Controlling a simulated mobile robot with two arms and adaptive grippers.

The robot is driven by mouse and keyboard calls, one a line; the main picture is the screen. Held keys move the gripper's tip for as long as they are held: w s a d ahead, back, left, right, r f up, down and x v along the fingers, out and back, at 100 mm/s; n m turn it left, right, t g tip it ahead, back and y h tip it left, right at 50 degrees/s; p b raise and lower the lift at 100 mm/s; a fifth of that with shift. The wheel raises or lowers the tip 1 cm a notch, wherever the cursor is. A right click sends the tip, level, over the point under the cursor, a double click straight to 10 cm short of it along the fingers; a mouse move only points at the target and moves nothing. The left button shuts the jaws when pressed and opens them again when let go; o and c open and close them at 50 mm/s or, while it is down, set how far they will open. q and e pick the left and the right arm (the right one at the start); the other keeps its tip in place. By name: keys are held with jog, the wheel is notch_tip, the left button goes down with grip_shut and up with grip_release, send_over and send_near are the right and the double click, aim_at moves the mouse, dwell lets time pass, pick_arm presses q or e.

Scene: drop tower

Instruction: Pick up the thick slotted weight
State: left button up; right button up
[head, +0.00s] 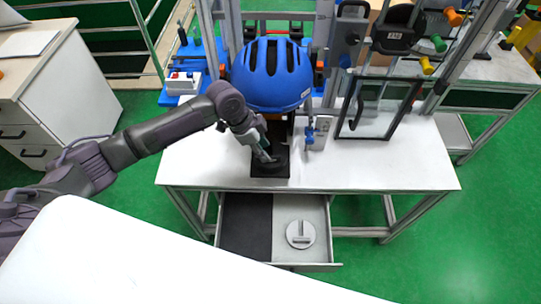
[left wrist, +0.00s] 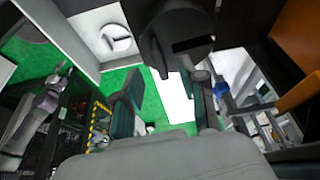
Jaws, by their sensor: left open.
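A dark round disc with a slot (left wrist: 182,38) shows close up in the left wrist view. A pale grey slotted weight (head: 300,234) lies in the open drawer; it also shows in the left wrist view (left wrist: 117,40). I cannot tell from these views which of the two is thicker. My left gripper (head: 266,157) is over the black base (head: 270,171) below the blue helmet. Its fingers (left wrist: 167,108) are apart, close to the dark disc, with nothing clearly held between them. Whether they touch the disc cannot be told.
The blue helmet (head: 271,73) hangs just above my left gripper. A blue-and-grey clamp part (head: 310,135) and a dark-framed clear panel (head: 375,108) stand to the right. The white table (head: 400,170) is clear at its front right. The drawer (head: 318,253) stands open below.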

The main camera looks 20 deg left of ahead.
pick_arm(q)
jog(key=x, duration=0.3)
jog(key=shift+w+d+f+p, duration=0.1)
jog(key=shift+d+f+p, duration=0.15)
jog(key=shift+p, duration=0.05)
jog(key=shift+d+f, duration=0.1)
jog(key=shift+f, duration=0.05)
grip_shut()
pick_arm(e)
jog(key=shift+s+d+r, duration=0.1)
jog(key=shift+s+r, duration=0.3)
jog(key=shift+s, duration=0.3)
